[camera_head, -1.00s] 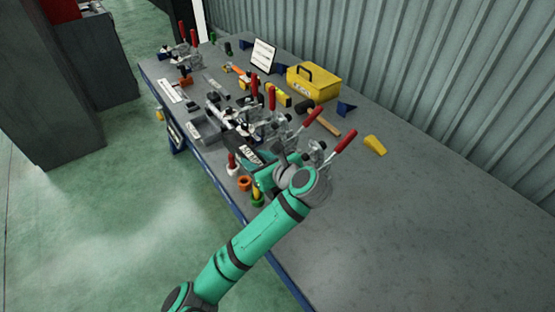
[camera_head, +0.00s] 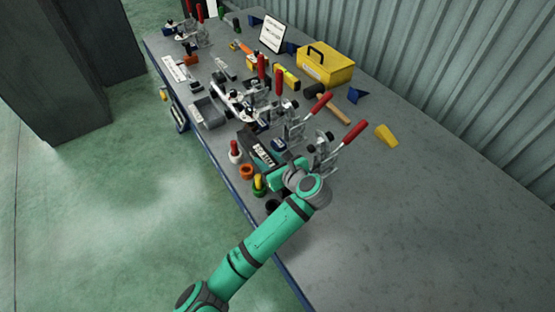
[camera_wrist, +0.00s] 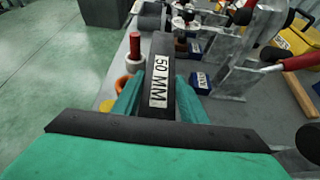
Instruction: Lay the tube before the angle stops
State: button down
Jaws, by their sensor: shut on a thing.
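A dark bar-like piece with a white "50 MM" label, which looks like the tube (camera_wrist: 162,82), is held in my gripper (camera_wrist: 160,105) and points away from me in the wrist view. In the head view the dark tube (camera_head: 261,151) sticks out from my gripper (camera_head: 288,168) towards the upper left, over the bench. I cannot tell whether it touches anything below. Small blue blocks with white labels (camera_wrist: 200,82) lie to its right, near metal clamps. I cannot tell which parts are the angle stops.
Toggle clamps with red handles (camera_head: 321,148) stand close to my gripper. A white cup (camera_head: 235,152), an orange cup (camera_head: 247,172) and a green holder (camera_head: 259,186) line the front edge. A hammer (camera_head: 331,104) and yellow toolbox (camera_head: 326,66) lie behind.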

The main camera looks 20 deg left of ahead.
jog(key=shift+f, duration=0.75)
jog(key=shift+w+f, duration=0.1)
jog(key=shift+f, duration=0.1)
jog(key=shift+w+d, duration=1.15)
jog(key=shift+w, duration=0.3)
jog(key=shift+f, duration=0.55)
jog(key=shift+f, duration=0.15)
jog(key=c, duration=1.1)
grip_release()
jog(key=shift+d, duration=0.1)
